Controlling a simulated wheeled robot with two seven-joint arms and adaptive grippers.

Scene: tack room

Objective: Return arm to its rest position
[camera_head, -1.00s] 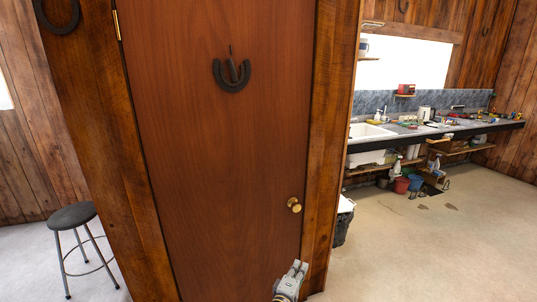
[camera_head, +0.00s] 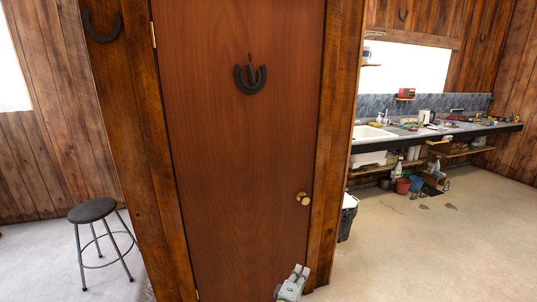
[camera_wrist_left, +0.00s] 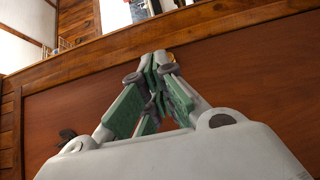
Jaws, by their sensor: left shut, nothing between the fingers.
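My left gripper (camera_head: 297,272) shows at the bottom of the head view, in front of the lower right part of a closed wooden door (camera_head: 235,170). In the left wrist view my left gripper (camera_wrist_left: 158,62) has its green-padded fingers together at the tips, with nothing between them. The door (camera_wrist_left: 240,85) fills much of that view behind the fingers. The brass door knob (camera_head: 303,198) is above the gripper in the head view, apart from it. My right gripper is not in view.
A stool (camera_head: 92,210) stands on the floor at the left. A long counter (camera_head: 440,131) with a sink and several small items runs along the back right, with buckets (camera_head: 403,185) below. A dark bin (camera_head: 347,220) stands beside the door frame. The floor (camera_head: 440,245) at right is open.

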